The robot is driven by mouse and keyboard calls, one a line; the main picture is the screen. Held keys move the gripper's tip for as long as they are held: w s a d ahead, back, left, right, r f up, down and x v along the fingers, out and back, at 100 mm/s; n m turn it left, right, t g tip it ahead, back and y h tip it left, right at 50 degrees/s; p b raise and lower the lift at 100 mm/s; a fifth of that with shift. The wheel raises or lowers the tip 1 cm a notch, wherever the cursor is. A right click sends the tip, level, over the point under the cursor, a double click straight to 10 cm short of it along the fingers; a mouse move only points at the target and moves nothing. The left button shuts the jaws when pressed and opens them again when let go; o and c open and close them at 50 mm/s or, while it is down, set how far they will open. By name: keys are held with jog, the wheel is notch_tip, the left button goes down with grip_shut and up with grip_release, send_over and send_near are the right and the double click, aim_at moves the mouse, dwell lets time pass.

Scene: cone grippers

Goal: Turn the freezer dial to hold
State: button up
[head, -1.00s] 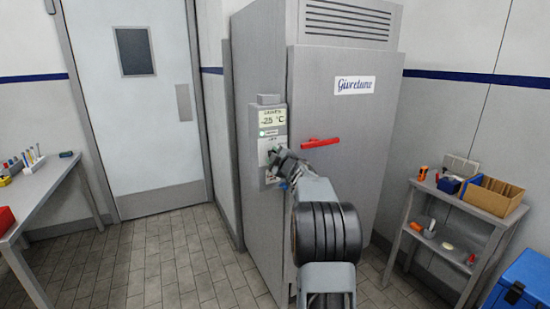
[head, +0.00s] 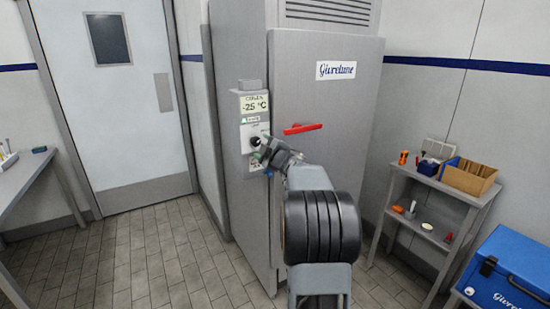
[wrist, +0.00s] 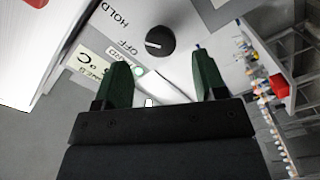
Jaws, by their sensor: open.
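The black round freezer dial (head: 255,141) is on the control panel at the left of the grey freezer (head: 320,170). In the wrist view the dial (wrist: 160,42) has a white pointer line facing left, roughly toward the word OFF. The word HOLD (wrist: 115,17) is printed further up and left. My gripper (head: 264,150) is in front of the panel, close to the dial. In the wrist view my gripper (wrist: 160,58) is open, its green fingers apart, with the dial just beyond the tips and nothing between them. The display (head: 255,104) reads -25 °C.
A red handle (head: 303,129) sticks out on the freezer door, right of the panel and near my arm. A shelf table (head: 432,195) with small items and a blue cool box (head: 515,275) stand at the right. The tiled floor (head: 140,265) at left is open.

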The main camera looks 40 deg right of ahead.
jog(key=s+a, duration=0.1)
jog(key=s, duration=0.7)
jog(key=shift+s+a+b, duration=0.15)
jog(key=shift+s+b, duration=0.2)
jog(key=s+d+f+m+g+h, duration=0.4)
jog(key=d+f+m+g+h, duration=0.1)
jog(key=f+m, duration=0.2)
jog(key=s+a+f+m+g+p, duration=0.2)
jog(key=s+a+f+m+g, duration=0.3)
jog(key=a, duration=0.1)
jog(key=s+a+g+y+p, duration=0.2)
jog(key=s+a, duration=0.3)
jog(key=a, duration=0.9)
jog(key=s+a+n+g+y+p, duration=0.1)
jog(key=s+a+y, duration=0.4)
jog(key=a, duration=0.9)
jog(key=shift+s+n+g+y+p, duration=0.3)
jog(key=shift+s+g+p, duration=0.3)
jog(key=shift+s+p, duration=0.1)
